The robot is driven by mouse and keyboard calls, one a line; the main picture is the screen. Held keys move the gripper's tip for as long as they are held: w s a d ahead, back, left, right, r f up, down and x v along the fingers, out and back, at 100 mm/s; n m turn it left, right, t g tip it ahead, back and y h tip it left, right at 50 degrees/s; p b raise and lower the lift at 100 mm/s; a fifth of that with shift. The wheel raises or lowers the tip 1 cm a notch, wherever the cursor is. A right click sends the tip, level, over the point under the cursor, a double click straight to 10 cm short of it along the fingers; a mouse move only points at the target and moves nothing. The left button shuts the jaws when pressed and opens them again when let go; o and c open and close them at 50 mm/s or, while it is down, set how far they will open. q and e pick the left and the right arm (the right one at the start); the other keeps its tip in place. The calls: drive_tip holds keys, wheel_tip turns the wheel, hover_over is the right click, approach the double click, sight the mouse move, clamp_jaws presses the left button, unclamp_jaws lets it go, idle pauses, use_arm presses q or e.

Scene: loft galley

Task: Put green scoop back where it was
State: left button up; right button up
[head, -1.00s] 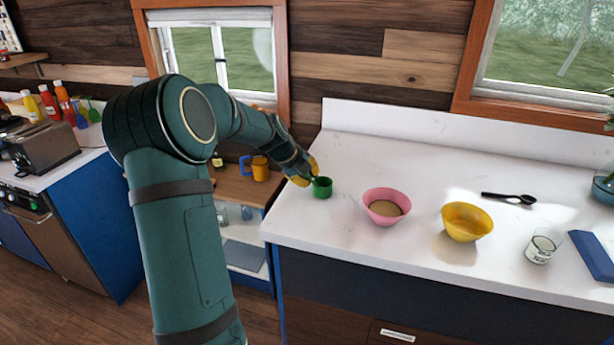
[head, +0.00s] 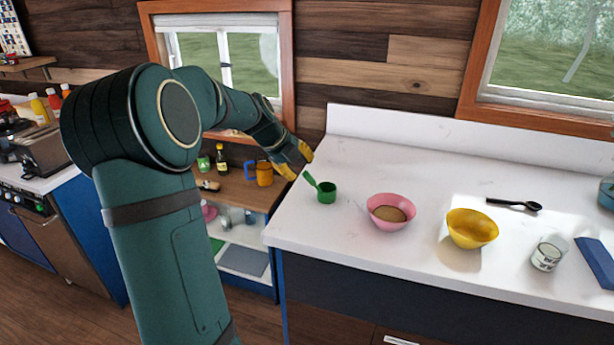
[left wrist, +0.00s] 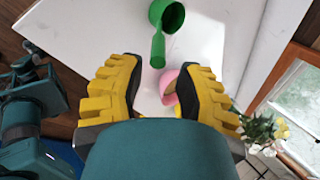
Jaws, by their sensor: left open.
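The green scoop (head: 326,193) stands on the white counter near its left end, with its handle pointing up and to the left. My left gripper (head: 299,166) is open and empty, above and behind the scoop on its left side, apart from it. In the left wrist view the scoop (left wrist: 166,20) lies beyond the spread yellow fingers of my left gripper (left wrist: 158,95), with its handle pointing toward the gap between them. My right gripper is not in view.
A pink bowl (head: 391,211) with brownish contents stands right of the scoop. A yellow bowl (head: 471,229), a black spoon (head: 514,204), a white-labelled jar (head: 547,254) and a blue object (head: 597,262) are further right. A lower wooden shelf unit (head: 236,188) holds an orange mug (head: 264,173).

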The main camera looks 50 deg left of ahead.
use_arm(q)
drive_tip(key=shift+v, duration=2.1)
drive_tip(key=shift+s+f, duration=0.1)
